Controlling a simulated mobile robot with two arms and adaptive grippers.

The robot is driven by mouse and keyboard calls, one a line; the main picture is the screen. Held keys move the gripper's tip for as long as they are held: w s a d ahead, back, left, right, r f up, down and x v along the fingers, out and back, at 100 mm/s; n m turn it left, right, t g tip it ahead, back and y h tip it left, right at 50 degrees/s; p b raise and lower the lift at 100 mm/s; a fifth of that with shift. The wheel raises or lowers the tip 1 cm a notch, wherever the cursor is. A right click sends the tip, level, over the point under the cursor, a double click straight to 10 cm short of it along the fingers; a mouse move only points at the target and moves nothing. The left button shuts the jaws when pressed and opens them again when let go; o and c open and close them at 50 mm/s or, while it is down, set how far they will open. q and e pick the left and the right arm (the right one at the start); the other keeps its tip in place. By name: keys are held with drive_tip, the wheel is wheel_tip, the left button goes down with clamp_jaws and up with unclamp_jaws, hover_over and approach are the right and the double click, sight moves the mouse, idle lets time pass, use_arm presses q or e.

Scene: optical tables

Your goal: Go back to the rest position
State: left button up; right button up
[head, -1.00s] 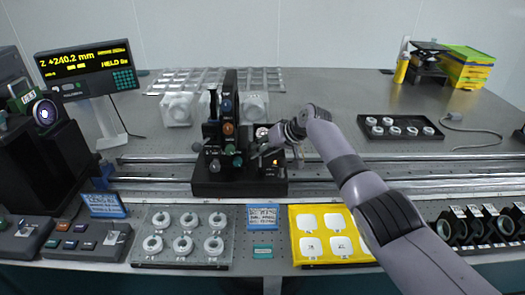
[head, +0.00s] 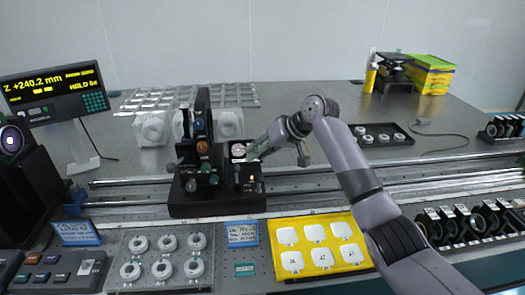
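My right arm comes in from the lower right. Its gripper (head: 255,151) points left, just right of a black optical mount assembly (head: 203,148) with several knobs on a rail. The fingertips are small and overlap the view of the mount's right part, so I cannot tell whether they are open or shut, or whether they touch it. Nothing clearly shows in the gripper. My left gripper is not in view.
A yellow tray (head: 338,266) and a grey tray of white rings (head: 145,282) lie in front of the rails. A readout display (head: 54,90) stands at left. A black tray (head: 372,140) lies behind my forearm. Lens holders (head: 470,222) stand at right.

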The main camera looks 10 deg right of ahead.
drive_tip(key=shift+s+d+r, duration=0.25)
drive_tip(key=shift+d+r, duration=0.1)
drive_tip(key=shift+r, duration=0.05)
drive_tip(key=shift+r, duration=0.1)
